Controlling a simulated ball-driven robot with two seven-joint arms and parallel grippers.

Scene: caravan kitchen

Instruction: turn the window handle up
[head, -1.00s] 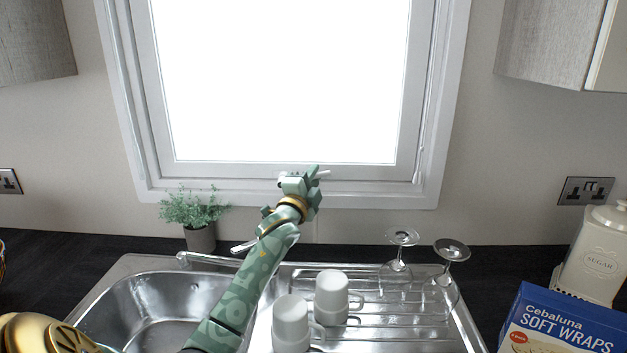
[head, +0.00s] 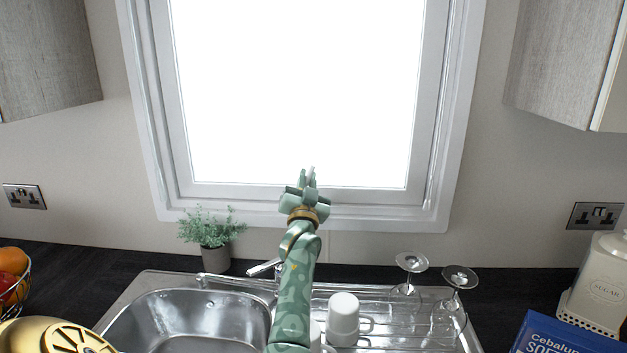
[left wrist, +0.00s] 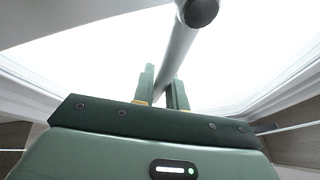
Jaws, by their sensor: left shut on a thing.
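The window handle (left wrist: 182,48) is a pale bar with a dark round end in the left wrist view. In the head view only a small part of it (head: 311,172) shows at the window's lower frame, standing about upright. My left gripper (head: 307,178) is shut on the handle. The left wrist view shows its two green fingers (left wrist: 163,88) on either side of the bar. The fingers and wrist hide the handle's base in the head view. The window (head: 300,90) looks closed, with bright glass. My right gripper is not in view.
Below are a steel sink (head: 200,320), a tap (head: 264,267), and a white mug (head: 343,322) with another partly hidden by my arm. Upturned glasses (head: 411,263) stand at the right. A potted plant (head: 215,259) stands left of my forearm. The space before the glass is clear.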

